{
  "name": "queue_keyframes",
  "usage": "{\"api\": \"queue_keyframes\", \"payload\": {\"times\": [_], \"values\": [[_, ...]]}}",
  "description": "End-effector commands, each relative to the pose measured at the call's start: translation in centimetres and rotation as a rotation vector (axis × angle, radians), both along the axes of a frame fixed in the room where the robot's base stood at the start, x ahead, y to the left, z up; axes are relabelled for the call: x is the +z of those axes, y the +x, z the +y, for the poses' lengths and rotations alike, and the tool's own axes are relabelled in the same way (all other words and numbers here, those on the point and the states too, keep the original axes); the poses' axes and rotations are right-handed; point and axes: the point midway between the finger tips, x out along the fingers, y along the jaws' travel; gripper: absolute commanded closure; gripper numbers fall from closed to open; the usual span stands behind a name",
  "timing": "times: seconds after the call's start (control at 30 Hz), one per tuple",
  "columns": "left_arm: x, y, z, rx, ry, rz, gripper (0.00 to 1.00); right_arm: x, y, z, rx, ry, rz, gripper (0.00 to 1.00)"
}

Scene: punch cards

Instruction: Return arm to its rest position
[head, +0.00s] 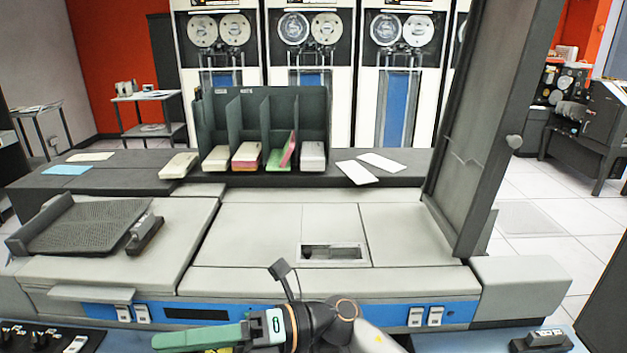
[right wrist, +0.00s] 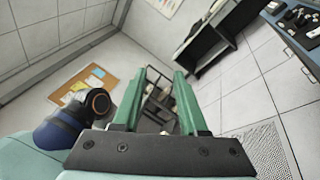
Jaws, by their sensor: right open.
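My right gripper (head: 163,342) is low in the front of the head view, over the front edge of the grey machine (head: 275,230), with its green fingers pointing left. In the right wrist view its two green fingers (right wrist: 161,72) stand apart with nothing between them; behind the gap are room floor and a dark cart (right wrist: 158,105). The right arm's dark joint with an orange ring is beside it. My left gripper is not in view.
A dark card rack (head: 262,110) holds card stacks in its compartments; a pink card (head: 289,149) leans on the green stack. Another stack (head: 179,166) and loose white cards (head: 357,172) lie on the ledge. A tall dark panel (head: 490,120) rises at right. The machine's middle top is clear.

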Motion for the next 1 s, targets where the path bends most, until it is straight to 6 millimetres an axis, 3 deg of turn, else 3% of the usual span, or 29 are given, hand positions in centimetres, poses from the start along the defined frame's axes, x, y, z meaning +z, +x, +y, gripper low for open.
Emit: {"api": "queue_keyframes", "payload": {"times": [0.13,0.23,0.37,0.47,0.57,0.63,0.8,0.9,1.0], "values": [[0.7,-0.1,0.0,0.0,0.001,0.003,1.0,0.6,3.9,-3.1,-0.214,0.212,0.412,0.58],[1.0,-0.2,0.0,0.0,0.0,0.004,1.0,-1.1,7.0,-6.4,-0.364,0.329,0.691,0.58],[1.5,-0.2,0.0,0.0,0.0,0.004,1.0,-6.0,10.0,-11.7,-0.566,0.451,1.058,0.58],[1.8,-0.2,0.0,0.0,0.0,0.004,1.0,-11.4,10.6,-16.2,-0.725,0.523,1.339,0.58],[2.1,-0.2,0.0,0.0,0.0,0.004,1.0,-17.6,9.5,-20.6,-0.883,0.579,1.614,0.58],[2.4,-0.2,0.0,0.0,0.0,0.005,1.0,-21.9,7.7,-23.5,-0.987,0.609,1.795,0.58],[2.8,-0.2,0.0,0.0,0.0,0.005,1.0,-30.3,1.0,-28.9,-1.211,0.647,2.172,0.58],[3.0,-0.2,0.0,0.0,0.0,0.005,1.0,-33.4,-2.9,-30.9,-1.306,0.655,2.332,0.58],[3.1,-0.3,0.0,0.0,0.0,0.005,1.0,-35.2,-5.7,-32.1,-1.367,0.657,2.436,0.58]]}}
